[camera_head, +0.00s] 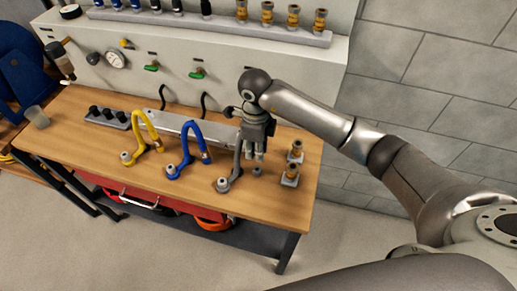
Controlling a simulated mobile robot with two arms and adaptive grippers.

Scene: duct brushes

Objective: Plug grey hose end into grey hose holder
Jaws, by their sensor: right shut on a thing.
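The grey hose (237,163) rises from a round grey fitting (222,184) at the front right of the wooden table. Its upper part passes behind my right gripper, so its end is mostly hidden. My right gripper (255,156) points down over the table and is shut on what looks like the grey hose end. A small grey piece (257,170) shows on the table just below the fingertips; I cannot tell whether it is the grey hose holder or whether the hose end touches it. My left gripper is not in view.
A yellow hose (146,120) and a blue hose (188,130) arch up to the left. Two brass fittings on small plates (296,150) (290,176) stand close on the right. A metal bar (170,122) and a wall panel (222,65) lie behind. The table's front strip (80,150) is clear.

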